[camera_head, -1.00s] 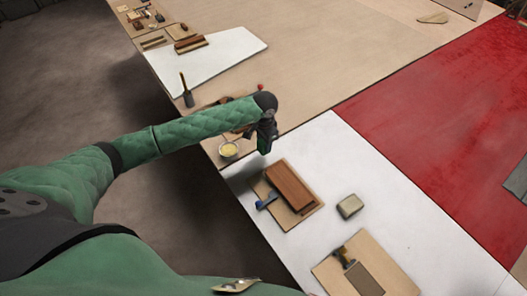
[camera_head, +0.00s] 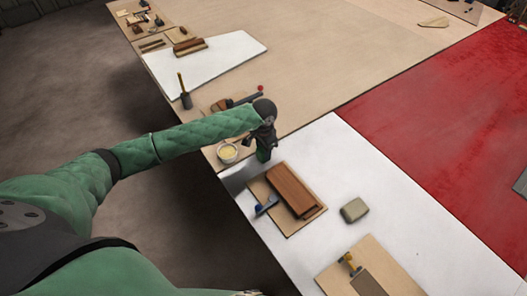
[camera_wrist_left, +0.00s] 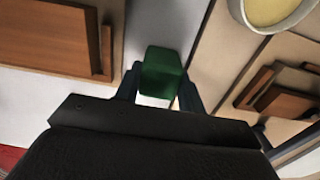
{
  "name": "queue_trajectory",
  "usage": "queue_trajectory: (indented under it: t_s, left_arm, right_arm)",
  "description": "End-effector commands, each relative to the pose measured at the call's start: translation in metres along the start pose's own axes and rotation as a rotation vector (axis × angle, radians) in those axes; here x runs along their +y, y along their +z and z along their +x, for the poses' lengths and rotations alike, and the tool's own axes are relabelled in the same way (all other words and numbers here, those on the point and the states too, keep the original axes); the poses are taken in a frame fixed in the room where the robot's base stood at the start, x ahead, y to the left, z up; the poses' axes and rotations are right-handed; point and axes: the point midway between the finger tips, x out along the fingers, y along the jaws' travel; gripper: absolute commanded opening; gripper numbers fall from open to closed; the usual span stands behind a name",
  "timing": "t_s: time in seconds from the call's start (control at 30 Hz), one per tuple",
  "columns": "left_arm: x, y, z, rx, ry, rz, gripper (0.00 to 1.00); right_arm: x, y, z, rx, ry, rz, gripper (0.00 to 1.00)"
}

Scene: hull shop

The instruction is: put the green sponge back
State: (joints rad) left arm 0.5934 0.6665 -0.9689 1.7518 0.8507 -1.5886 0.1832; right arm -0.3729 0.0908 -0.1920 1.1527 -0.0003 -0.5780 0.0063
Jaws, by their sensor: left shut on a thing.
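The green sponge (camera_wrist_left: 162,73) is a small dark green block between the fingertips of my left gripper (camera_wrist_left: 160,88) in the left wrist view. My left gripper (camera_head: 264,152) is shut on it and points down near the corner of the white sheet, beside the bowl. The sponge shows only dimly below the fingers in the head view (camera_head: 263,155). Whether the sponge touches the surface is not clear. My right gripper is not in view.
A bowl of yellow stuff (camera_head: 228,153) stands left of my gripper. A board (camera_head: 291,227) with a brown block (camera_head: 291,188) and a blue-handled tool (camera_head: 266,206) lies nearer. A grey-beige block (camera_head: 354,210) sits on the white sheet (camera_head: 395,203), which has free room.

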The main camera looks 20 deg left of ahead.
Motion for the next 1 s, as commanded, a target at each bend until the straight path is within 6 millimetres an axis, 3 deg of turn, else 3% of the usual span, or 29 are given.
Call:
queue_trajectory:
  t_s: [0.37, 0.4, 0.5, 0.83, 0.93, 1.0]
  left_arm:
    - [0.000, 0.000, 0.002, -0.001, 0.001, 0.000, 0.21]
    - [0.000, 0.000, 0.002, 0.000, 0.000, 0.000, 0.47]
    - [0.000, 0.000, 0.002, 0.000, 0.000, 0.000, 0.61]
    - [0.000, 0.000, 0.000, 0.001, 0.000, 0.000, 0.61]
    - [0.000, 0.000, -0.006, 0.000, 0.000, 0.000, 0.61]
    - [0.000, 0.000, -0.011, 0.000, 0.000, 0.000, 0.61]
  right_arm:
    - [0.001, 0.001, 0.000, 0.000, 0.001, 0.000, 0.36]
    - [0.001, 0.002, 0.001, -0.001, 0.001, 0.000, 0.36]
    - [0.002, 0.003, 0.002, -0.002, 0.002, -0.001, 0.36]
    - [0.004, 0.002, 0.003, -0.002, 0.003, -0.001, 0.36]
    - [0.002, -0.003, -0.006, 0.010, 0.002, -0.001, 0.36]
    - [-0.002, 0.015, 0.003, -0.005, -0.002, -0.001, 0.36]
